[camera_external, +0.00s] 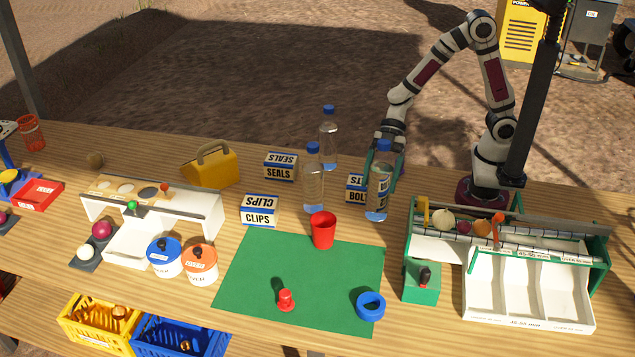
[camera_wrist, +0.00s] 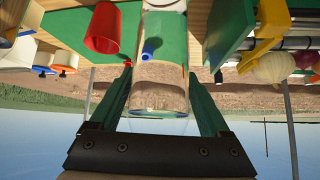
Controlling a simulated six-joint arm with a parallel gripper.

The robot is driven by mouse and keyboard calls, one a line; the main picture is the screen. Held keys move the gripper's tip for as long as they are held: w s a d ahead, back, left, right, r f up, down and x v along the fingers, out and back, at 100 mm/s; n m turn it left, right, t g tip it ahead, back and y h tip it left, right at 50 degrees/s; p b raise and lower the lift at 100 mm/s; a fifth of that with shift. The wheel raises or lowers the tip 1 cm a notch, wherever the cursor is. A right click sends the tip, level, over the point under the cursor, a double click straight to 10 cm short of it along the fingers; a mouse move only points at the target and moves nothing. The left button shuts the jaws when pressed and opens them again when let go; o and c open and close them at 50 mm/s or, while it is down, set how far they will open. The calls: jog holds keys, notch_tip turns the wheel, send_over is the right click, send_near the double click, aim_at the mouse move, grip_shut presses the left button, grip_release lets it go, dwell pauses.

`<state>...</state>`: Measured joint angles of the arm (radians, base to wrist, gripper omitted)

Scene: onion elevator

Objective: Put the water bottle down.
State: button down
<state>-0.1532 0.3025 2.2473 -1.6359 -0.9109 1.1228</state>
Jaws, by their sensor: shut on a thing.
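My gripper (camera_external: 384,165) is shut on a clear water bottle (camera_external: 379,195) with a blue cap and a label. The bottle is upright, just right of the BOLTS box (camera_external: 355,188), which it partly hides. I cannot tell whether its base touches the table. In the wrist view the bottle (camera_wrist: 160,90) lies between the two green fingers of my gripper (camera_wrist: 162,85). Two more clear bottles with blue caps stand to its left, a nearer one (camera_external: 313,185) and a farther one (camera_external: 328,145).
A red cup (camera_external: 323,230) stands on the back edge of the green mat (camera_external: 255,275). A blue ring (camera_external: 371,305) and a red peg (camera_external: 286,299) are on the mat. A white and green sorter (camera_external: 530,295) is at right. CLIPS (camera_external: 259,211) and SEALS (camera_external: 281,166) boxes are at left.

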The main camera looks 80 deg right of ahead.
jog(key=w+d+r, duration=0.2)
jog(key=d+r, duration=0.5)
jog(key=r, duration=0.2)
jog(key=w+a+m+t+h, duration=0.1)
jog(key=w+a, duration=0.4)
jog(key=a, duration=0.4)
jog(key=w+a+m+t, duration=0.1)
jog(key=w+a+m, duration=0.1)
jog(key=w+a, duration=0.45)
jog(key=w+a+m+t+h, duration=0.1)
jog(key=w+a, duration=0.3)
jog(key=a, duration=0.6)
notch_tip(320, 180, down, 16)
jog(key=shift+s+a+r, duration=0.15)
jog(key=shift+s+r, duration=0.1)
jog(key=shift+f, duration=0.1)
